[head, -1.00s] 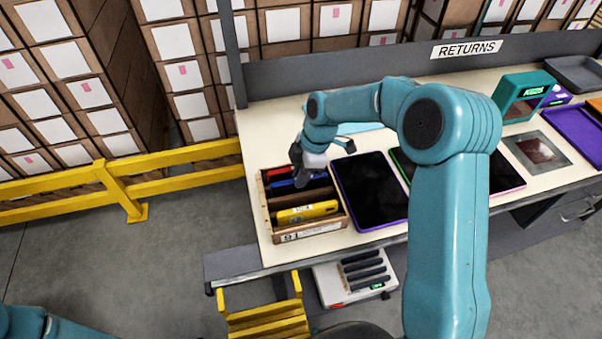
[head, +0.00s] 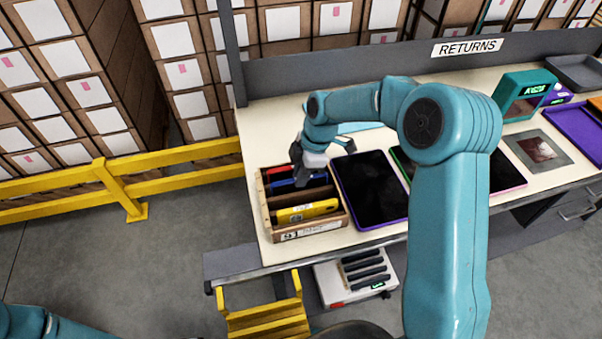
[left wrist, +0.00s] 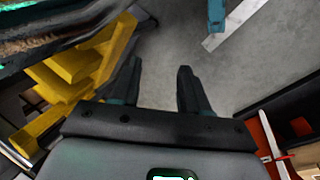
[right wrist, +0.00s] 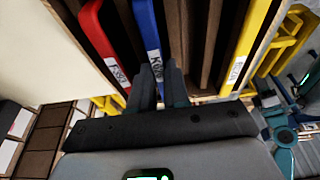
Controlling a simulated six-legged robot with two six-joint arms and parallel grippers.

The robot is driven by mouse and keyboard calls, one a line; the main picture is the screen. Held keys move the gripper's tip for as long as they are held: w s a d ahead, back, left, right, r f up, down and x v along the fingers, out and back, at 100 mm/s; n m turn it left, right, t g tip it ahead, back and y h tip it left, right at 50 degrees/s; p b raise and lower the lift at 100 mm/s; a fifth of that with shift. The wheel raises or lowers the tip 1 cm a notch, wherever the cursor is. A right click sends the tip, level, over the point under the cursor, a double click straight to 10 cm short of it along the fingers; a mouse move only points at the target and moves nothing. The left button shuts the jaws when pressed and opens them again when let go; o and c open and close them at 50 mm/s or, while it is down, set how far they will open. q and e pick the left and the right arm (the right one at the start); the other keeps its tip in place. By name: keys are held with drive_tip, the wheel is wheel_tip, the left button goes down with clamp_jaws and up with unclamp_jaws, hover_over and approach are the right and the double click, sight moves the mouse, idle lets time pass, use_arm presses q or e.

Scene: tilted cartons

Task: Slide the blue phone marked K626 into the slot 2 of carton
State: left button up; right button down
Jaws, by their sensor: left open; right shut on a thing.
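The wooden carton (head: 315,230) stands at the table's left front corner, split by dark dividers. The blue phone (head: 283,184) stands on edge in it, between a red phone (head: 279,173) at the back and a yellow phone (head: 307,210) at the front. My right gripper (head: 302,177) is shut on the blue phone's near end. In the right wrist view, the fingers sit at the labelled end of the blue phone (right wrist: 146,38); the label is partly hidden. I cannot read the slot numbers. My left gripper (left wrist: 157,85) is open and empty, away from the carton over the floor.
A dark tablet with a purple edge (head: 371,190) lies right of the carton. My right arm covers part of the table. A yellow step (head: 262,318) and a white box of dark items (head: 355,278) are below the front edge. A yellow rail (head: 170,185) runs left.

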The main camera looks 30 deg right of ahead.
idle(0.3)
drive_tip(key=c, duration=1)
unclamp_jaws()
drive_tip(key=shift+c, duration=0.2)
drive_tip(key=v, duration=1.6)
drive_tip(key=shift+r, duration=0.2)
wheel_tip(320, 180, up, 7)
drive_tip(key=p, duration=0.6)
drive_tip(key=shift+f, duration=0.1)
drive_tip(key=shift+s, duration=0.1)
